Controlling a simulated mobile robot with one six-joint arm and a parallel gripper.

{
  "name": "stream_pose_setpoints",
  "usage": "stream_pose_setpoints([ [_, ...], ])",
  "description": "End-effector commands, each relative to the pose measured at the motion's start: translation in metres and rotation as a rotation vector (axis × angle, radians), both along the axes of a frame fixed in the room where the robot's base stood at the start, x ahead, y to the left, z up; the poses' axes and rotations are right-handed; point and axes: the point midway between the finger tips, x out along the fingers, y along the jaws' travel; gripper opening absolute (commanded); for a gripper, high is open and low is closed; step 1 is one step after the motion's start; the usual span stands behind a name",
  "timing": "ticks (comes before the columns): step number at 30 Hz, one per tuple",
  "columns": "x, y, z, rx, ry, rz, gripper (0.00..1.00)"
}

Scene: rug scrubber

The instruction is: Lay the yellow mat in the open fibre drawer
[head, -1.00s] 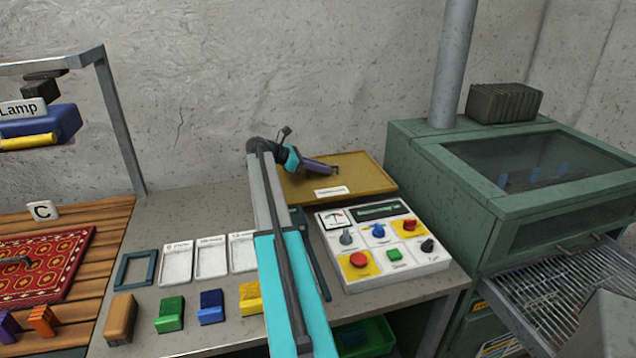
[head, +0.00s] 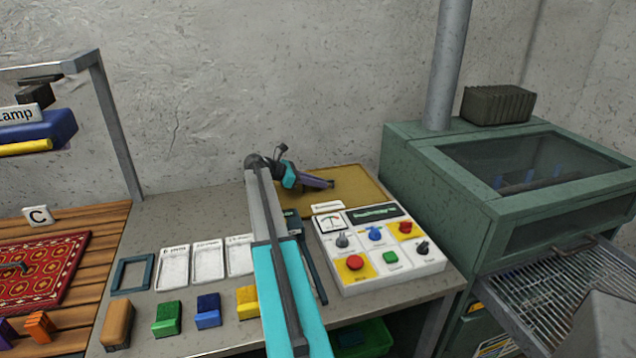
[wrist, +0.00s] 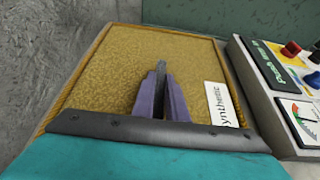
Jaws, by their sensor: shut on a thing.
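The yellow mat (head: 352,192) has a thin border and a white label reading "Synthetic", its first letter hidden. It lies flat at the back of the bench, behind the control panel; whether it touches the bench I cannot tell. It fills much of the wrist view (wrist: 100,75). My gripper (head: 330,184) is over its middle. In the wrist view my purple fingers (wrist: 161,75) are shut on a narrow grey piece, seemingly the mat's handle. I cannot clearly make out the open fibre drawer in either view.
The control panel (head: 388,262) stands close at the mat's right front. A green machine (head: 420,170) stands to the right, with a wire rack (head: 545,290) below. A green box (head: 365,340) is under the bench. Trays and coloured blocks line the bench front. The wall is close behind.

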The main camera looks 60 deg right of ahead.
Motion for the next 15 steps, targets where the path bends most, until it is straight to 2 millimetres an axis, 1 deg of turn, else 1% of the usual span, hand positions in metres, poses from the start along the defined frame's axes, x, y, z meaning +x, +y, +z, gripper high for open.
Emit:
stream_pose_setpoints([
  [10, 0.0006, 0.0, -0.0004, -0.002, 0.001, 0.001, 0.0],
  [11, 0.0008, 0.0003, -0.0019, 0.0, 0.0, 0.001, 0.14],
  [12, 0.0008, 0.0003, -0.0019, 0.0, 0.0, 0.001, 0.21],
  [14, 0.0008, 0.0003, -0.0018, 0.0, 0.0, 0.001, 0.31],
  [15, 0.0009, 0.0004, -0.0018, -0.001, -0.001, 0.002, 0.31],
])
